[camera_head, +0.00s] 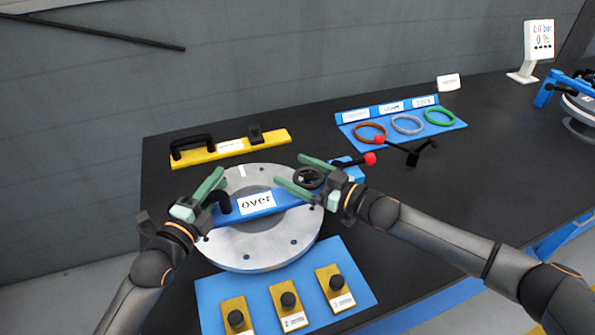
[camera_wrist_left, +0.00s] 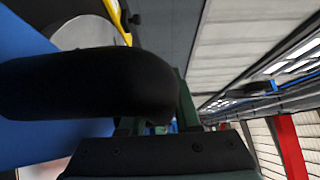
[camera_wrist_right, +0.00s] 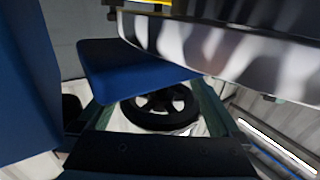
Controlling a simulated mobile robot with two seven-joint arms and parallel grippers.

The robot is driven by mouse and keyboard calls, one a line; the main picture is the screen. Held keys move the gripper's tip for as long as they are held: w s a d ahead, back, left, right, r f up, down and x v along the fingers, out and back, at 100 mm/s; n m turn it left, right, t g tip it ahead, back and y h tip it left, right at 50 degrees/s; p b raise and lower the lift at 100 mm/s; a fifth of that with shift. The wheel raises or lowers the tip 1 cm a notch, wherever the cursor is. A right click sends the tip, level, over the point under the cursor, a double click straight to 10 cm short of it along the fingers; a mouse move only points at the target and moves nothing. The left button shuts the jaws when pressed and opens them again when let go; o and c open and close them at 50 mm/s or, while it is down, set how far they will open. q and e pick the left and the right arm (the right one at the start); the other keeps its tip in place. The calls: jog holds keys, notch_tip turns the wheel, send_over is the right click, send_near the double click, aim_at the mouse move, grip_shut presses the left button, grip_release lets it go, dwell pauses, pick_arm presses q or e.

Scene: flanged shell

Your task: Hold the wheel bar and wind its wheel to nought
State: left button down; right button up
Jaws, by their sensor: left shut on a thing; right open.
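The blue wheel bar (camera_head: 280,200) lies across the round grey flanged disc (camera_head: 245,248) and carries a white label reading "over". A black hand wheel (camera_head: 309,177) sits near the bar's right end; it also shows in the right wrist view (camera_wrist_right: 160,108). My left gripper (camera_head: 208,192) is shut on the black handle (camera_head: 222,201) at the bar's left end; the handle fills much of the left wrist view (camera_wrist_left: 90,85). My right gripper (camera_head: 305,176) is open, with its fingers on either side of the wheel. Whether they touch it I cannot tell.
A yellow bar (camera_head: 262,146) with a black handle lies behind the disc. A blue rack (camera_head: 455,125) holds brown, grey and green rings. A red-knobbed black lever (camera_head: 400,147) lies nearby. A blue mat (camera_head: 350,275) in front holds yellow blocks with black knobs. A display (camera_head: 538,42) stands far right.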

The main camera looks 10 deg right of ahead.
jog(key=shift+c, duration=0.2)
jog(key=c, duration=1.1)
jog(key=shift+o, duration=0.2)
jog(key=shift+a+t, duration=0.15)
jog(key=shift+t, duration=0.15)
jog(key=shift+w+r+m+t+h, duration=0.15)
jog(key=shift+m+t+h, duration=0.95)
jog(key=shift+m+h, duration=0.3)
jog(key=shift+w+d+r+m+t+h, duration=0.2)
jog(key=shift+m+t+h, duration=0.45)
jog(key=shift+h, duration=0.45)
jog(key=shift+w+d+f+m+t+h, duration=0.1)
jog(key=shift+d+m+t+h, duration=0.3)
jog(key=shift+m+h, duration=0.55)
jog(key=shift+h, duration=0.45)
jog(key=shift+d+h, duration=0.15)
jog(key=shift+h, duration=0.25)
